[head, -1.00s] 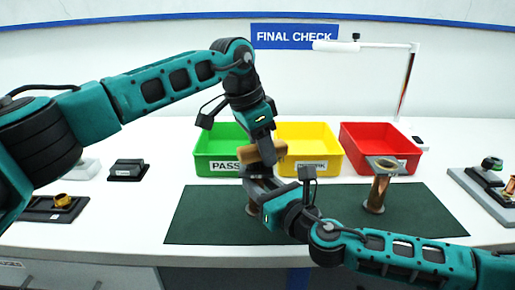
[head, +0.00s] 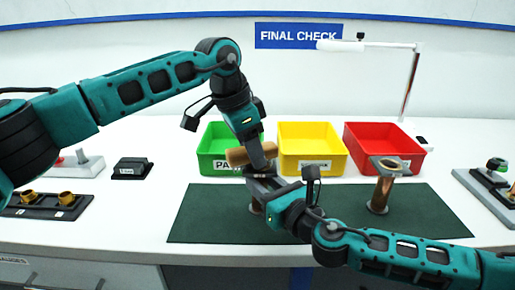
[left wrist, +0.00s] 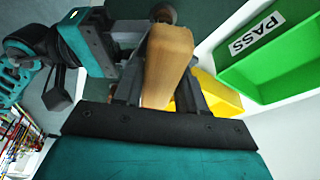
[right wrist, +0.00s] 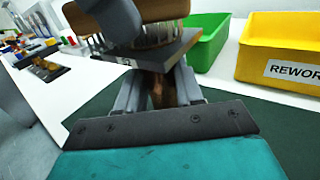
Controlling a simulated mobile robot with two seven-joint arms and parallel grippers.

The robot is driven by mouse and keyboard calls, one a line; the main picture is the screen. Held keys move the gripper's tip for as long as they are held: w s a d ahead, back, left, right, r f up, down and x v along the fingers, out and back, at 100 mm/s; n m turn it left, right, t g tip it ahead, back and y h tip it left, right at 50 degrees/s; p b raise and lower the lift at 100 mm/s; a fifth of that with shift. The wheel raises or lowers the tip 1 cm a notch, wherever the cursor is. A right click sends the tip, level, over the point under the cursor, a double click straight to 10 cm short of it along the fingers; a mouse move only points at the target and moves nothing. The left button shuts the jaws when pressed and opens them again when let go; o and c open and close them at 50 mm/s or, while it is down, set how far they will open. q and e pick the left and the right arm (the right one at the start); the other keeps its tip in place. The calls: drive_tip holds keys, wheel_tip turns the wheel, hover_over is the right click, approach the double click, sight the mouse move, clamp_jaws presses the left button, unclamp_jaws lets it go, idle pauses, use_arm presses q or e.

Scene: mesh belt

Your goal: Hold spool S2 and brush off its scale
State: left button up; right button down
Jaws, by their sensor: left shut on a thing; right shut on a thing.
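A brown wooden brush (head: 238,156) is gripped by my left gripper (head: 268,165); its handle (left wrist: 168,60) fills the space between the fingers in the left wrist view. My right gripper (head: 262,186) is shut on a copper-coloured spool (head: 256,206) over the green mat, largely hidden by the gripper. In the right wrist view the spool's grey square flange (right wrist: 165,50) lies just under the brush bristles (right wrist: 158,34), which appear to touch it. A second spool (head: 382,188) stands upright on the mat at the right.
Green PASS (head: 212,150), yellow REWORK (head: 310,150) and red (head: 388,150) bins stand behind the green mat (head: 330,225). A lamp (head: 408,85) rises behind the red bin. Fixtures lie at the left (head: 50,206) and right (head: 487,186). Bare mat lies between the spools.

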sight(267, 144)
use_arm(q)
drive_tip(key=shift+w+d, duration=0.35)
drive_tip(key=shift+d, duration=0.45)
drive_tip(key=shift+w+d, duration=0.3)
drive_tip(key=shift+d, duration=0.45)
drive_tip(key=shift+s+a, duration=0.35)
drive_tip(key=shift+a, duration=0.5)
drive_tip(key=shift+s+a, duration=0.35)
drive_tip(key=shift+a, duration=0.5)
idle(0.9)
drive_tip(key=shift+r, duration=3.55)
use_arm(e)
drive_tip(key=c, duration=0.6)
unclamp_jaws()
drive_tip(key=shift+c, duration=0.2)
